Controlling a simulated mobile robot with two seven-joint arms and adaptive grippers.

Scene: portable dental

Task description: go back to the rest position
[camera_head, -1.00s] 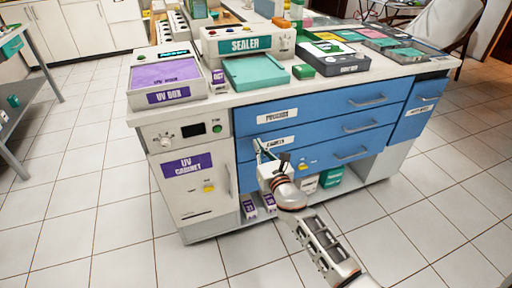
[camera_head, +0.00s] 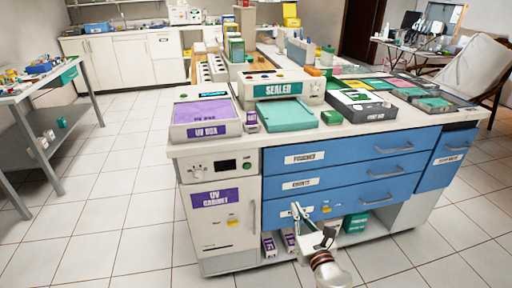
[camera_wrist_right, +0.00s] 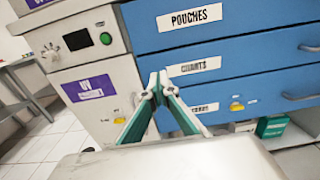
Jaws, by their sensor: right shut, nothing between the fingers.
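My right gripper (camera_head: 311,211) shows at the bottom middle of the head view, in front of the lowest blue drawer. Its fingers are shut with nothing between them. In the right wrist view the two green-sided fingers (camera_wrist_right: 159,82) meet at their tips, pointing toward the cabinet and drawers. The fingers look apart from the drawer fronts, though the exact gap is hard to tell. My left gripper is not in view.
The counter unit has blue drawers (camera_head: 340,177) and a white UV cabinet (camera_head: 221,218), all shut. A side table (camera_head: 38,98) stands left. Tiled floor is free around.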

